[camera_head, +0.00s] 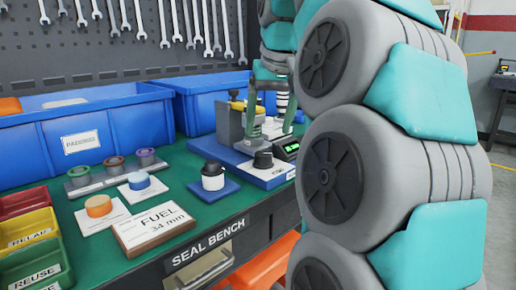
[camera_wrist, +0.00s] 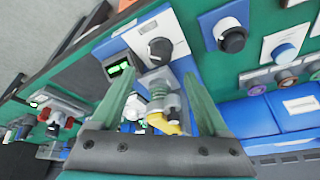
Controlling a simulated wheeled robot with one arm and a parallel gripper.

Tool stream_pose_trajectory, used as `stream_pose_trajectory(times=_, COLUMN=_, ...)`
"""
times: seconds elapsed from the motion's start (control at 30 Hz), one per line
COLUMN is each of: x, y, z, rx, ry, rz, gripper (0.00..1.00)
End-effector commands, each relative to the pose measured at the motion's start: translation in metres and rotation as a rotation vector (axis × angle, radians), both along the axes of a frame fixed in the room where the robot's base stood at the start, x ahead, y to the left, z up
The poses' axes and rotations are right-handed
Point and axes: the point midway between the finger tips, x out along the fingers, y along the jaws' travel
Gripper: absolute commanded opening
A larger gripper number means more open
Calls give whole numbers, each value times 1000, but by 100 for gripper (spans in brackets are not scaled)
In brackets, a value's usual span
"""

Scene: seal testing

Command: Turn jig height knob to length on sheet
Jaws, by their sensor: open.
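The jig has a grey post (camera_head: 229,124) and a blue-and-white base. A black knob (camera_head: 263,160) stands on the base's front, beside a small display (camera_head: 289,149) with green digits too small to read. The knob (camera_wrist: 160,48) and display (camera_wrist: 118,69) also show in the wrist view. The sheet (camera_head: 158,229) reads "FUEL 34 mm" and lies at the bench's front. My gripper (camera_head: 266,130) is over the jig, its green fingers apart and empty. In the wrist view, my gripper (camera_wrist: 156,75) has the knob just beyond its fingertips, apart from them. A yellow part (camera_wrist: 163,123) shows between the fingers.
Orange (camera_head: 98,206) and blue (camera_head: 138,181) rings lie on white cards. Blue bins (camera_head: 125,125) line the back. Small coloured trays (camera_head: 38,262) are at front left.

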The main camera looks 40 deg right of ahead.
Motion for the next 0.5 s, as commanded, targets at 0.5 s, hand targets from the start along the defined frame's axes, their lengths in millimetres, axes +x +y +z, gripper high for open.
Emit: stream_pose_trajectory(times=0.5, x=21, y=-8, z=-55, rx=1, ry=-1, rz=3, gripper=78)
